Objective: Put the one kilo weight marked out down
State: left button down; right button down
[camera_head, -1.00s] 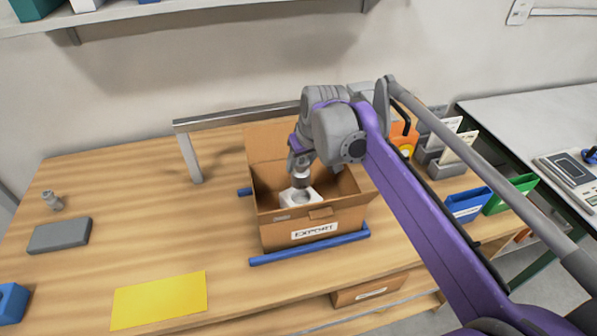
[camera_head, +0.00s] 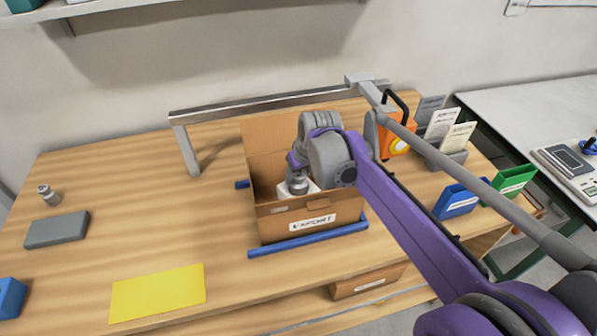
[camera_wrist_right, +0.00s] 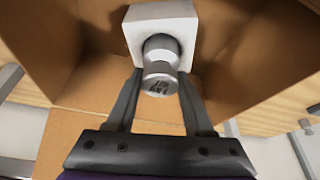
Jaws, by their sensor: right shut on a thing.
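A silver cylindrical weight (camera_wrist_right: 161,78) with dark lettering on its top, too blurred to read surely, is between the fingers of my right gripper (camera_wrist_right: 160,88). The gripper is shut on it. The weight is at a white block (camera_wrist_right: 178,17) inside the open cardboard box (camera_head: 325,234) labelled EXPORT. In the head view the weight (camera_head: 298,186) covers the block's round recess. I cannot tell how deep it sits. The white block also shows in the head view (camera_head: 283,191), partly hidden. My left gripper is not in view.
A small metal weight (camera_head: 48,195) and a grey slab (camera_head: 57,230) are at the table's left. A yellow mat (camera_head: 157,293) lies at the front. Blue rails (camera_head: 308,240) flank the box. A metal frame (camera_head: 184,145) stands behind it. Blue (camera_head: 456,202) and green (camera_head: 510,184) bins are right.

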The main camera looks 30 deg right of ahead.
jog(key=shift+f, duration=0.25)
jog(key=shift+c, duration=1.4)
grip_release()
jog(key=shift+r, duration=0.25)
jog(key=p+v, duration=0.1)
jog(key=v, duration=1.1)
jog(key=shift+r, duration=0.1)
